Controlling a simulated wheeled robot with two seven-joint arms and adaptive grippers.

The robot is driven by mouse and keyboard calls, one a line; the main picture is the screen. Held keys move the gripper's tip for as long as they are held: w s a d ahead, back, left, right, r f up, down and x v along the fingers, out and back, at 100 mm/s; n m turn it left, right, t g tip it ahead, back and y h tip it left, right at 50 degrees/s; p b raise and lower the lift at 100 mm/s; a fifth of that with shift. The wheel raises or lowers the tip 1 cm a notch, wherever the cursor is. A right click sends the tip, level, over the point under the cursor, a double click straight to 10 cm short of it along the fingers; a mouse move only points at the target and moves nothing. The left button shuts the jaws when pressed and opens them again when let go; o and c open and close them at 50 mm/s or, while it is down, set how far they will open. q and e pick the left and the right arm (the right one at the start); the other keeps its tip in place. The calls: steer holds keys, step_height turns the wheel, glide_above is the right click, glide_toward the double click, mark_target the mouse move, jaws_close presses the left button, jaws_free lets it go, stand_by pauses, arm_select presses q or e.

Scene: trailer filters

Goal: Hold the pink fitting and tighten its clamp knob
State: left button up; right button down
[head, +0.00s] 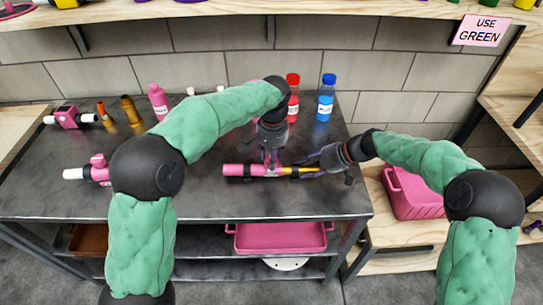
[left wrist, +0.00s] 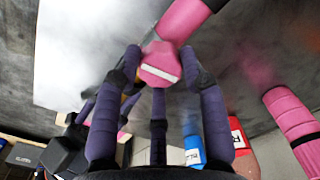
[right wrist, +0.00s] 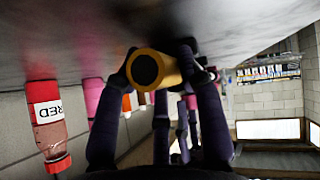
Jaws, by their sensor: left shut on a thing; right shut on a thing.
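The pink fitting (head: 233,170) lies sideways over the dark table in the head view, with black bands and a gold tube (head: 301,170) at its right end. My left gripper (head: 270,160) reaches down on it from behind. In the left wrist view its fingers are shut around the pink six-sided clamp knob (left wrist: 160,66), which has a white bar on its face. My right gripper (head: 312,162) comes from the right and is shut on the gold tube. The tube's dark round end (right wrist: 145,70) shows between its fingers in the right wrist view. The fingers hide part of the fitting's middle.
A red bottle (head: 293,100) and a blue bottle (head: 326,100) stand behind the grippers. Other pink fittings (head: 98,172) (head: 66,117) with white ends and a pink bottle (head: 158,103) are at left. A pink crate (head: 415,200) is at right. The table's front is clear.

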arm_select(q)
steer(key=shift+m, duration=0.9)
arm_select(e)
steer(key=shift+w, duration=0.1)
steer(key=shift+d, duration=0.1)
arm_select(q)
steer(key=o, duration=1.2)
steer(key=shift+c, duration=0.2)
steer(key=shift+r, duration=0.3)
step_height(320, 180, up, 11)
steer(key=shift+d+r, duration=0.2)
